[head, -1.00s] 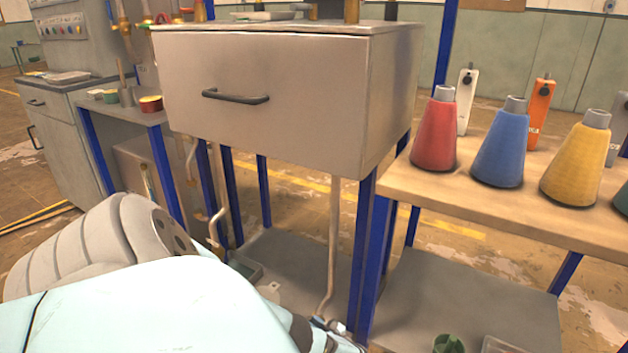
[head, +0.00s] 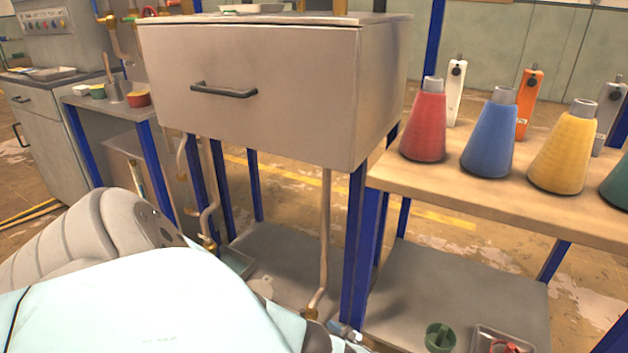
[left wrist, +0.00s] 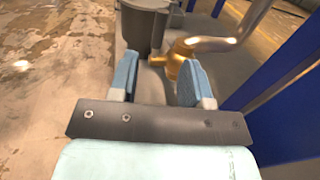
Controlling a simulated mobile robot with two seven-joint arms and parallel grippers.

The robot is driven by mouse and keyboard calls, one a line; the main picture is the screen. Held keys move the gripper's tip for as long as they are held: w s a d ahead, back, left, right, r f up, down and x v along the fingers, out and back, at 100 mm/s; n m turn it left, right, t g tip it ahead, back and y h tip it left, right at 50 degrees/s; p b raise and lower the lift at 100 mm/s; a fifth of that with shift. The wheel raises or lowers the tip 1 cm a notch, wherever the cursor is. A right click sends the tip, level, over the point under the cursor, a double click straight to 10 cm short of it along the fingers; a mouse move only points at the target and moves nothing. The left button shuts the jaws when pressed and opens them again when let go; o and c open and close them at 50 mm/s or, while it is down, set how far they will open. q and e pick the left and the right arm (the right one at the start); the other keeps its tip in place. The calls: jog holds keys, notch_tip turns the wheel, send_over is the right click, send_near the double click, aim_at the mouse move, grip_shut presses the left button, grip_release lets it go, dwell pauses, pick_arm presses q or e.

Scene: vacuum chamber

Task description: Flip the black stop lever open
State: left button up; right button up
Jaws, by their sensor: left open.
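My left gripper (left wrist: 160,82) is open in the left wrist view, its two blue fingers apart with nothing held between them. A brass fitting (left wrist: 178,57) on a bent metal pipe (left wrist: 228,40) lies just beyond the fingertips, nearer the right finger. A dark grey round body (left wrist: 146,28) stands beyond the left finger. I cannot make out the black stop lever in either view. In the head view my left arm covers the lower left, and its gripper is not clearly visible. A copper pipe (head: 325,240) runs down under the drawer cabinet to a brass end. My right gripper is not in view.
The drawer cabinet (head: 250,100) stands above on blue legs (head: 353,250). A blue post (left wrist: 285,75) is close on the right in the wrist view. The wooden shelf (head: 400,178) at right holds coloured cones. Below it are a green cup (head: 438,338) and a tray.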

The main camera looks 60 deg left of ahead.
pick_arm(q)
jog(key=shift+v, duration=2.55)
